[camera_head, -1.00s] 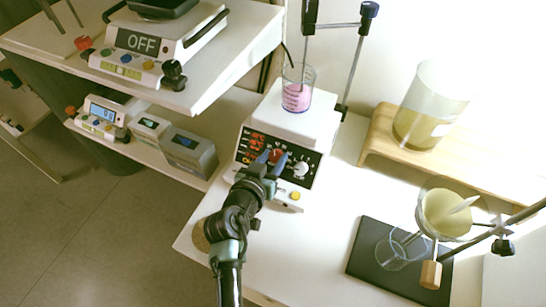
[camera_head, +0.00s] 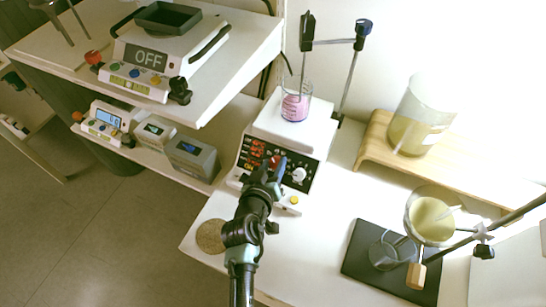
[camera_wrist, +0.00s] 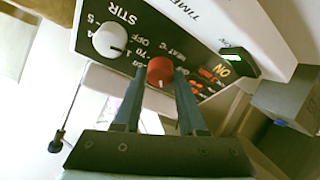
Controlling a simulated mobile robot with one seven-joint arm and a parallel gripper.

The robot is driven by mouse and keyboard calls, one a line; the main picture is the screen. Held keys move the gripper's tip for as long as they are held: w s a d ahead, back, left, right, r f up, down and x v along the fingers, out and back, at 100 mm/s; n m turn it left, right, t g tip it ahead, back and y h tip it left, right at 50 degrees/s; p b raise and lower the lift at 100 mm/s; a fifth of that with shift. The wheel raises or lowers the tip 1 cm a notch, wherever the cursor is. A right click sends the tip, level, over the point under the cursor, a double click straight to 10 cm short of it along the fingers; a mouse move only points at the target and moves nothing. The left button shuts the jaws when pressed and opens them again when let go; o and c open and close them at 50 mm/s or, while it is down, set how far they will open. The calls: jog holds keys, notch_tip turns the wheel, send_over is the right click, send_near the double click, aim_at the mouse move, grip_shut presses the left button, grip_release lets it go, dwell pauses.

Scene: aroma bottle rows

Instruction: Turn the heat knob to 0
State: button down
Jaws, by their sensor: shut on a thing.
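The hotplate stirrer (camera_head: 296,125) stands on the white bench with its dark front panel toward me. Its red heat knob (camera_wrist: 160,70) shows between my fingertips in the wrist view, beside the "HEAT °C" label and scale figures. In the head view the red knob (camera_head: 275,161) is partly covered by the fingers. My gripper (camera_wrist: 157,76) is shut on the red knob, one finger on each side. The knob's pointer is too unclear to read. The white stir knob (camera_wrist: 109,40) is left of it in the wrist view, clear of the fingers.
A beaker of pink liquid (camera_head: 295,107) stands on the stirrer's top, near a stand with clamps (camera_head: 347,70). A lit green switch (camera_wrist: 238,60) is right of the panel. A glass funnel (camera_head: 430,216) and dark mat (camera_head: 365,252) are on the right.

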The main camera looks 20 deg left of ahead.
jog(key=n+p, duration=0.2)
jog(key=p, duration=0.1)
jog(key=r+n+y+p, duration=0.1)
jog(key=n+p, duration=0.1)
jog(key=p, duration=0.1)
jog(key=shift+d+g, duration=0.1)
jog(key=shift+g, duration=0.3)
jog(key=n+g+p, duration=0.1)
jog(key=n+p, duration=0.3)
jog(key=p, duration=0.2)
jog(key=shift+w+d+y+p, duration=0.1)
jog(key=shift+y+p, duration=0.2)
jog(key=shift+p, duration=0.05)
jog(key=n+p, duration=0.2)
jog(key=n+g+p, duration=0.1)
jog(key=n+p, duration=0.1)
jog(key=shift+f+n, duration=0.35)
jog(key=shift+n, duration=0.05)
jog(key=shift+c, duration=2.3)
grip_release()
jog(key=shift+g, duration=0.3)
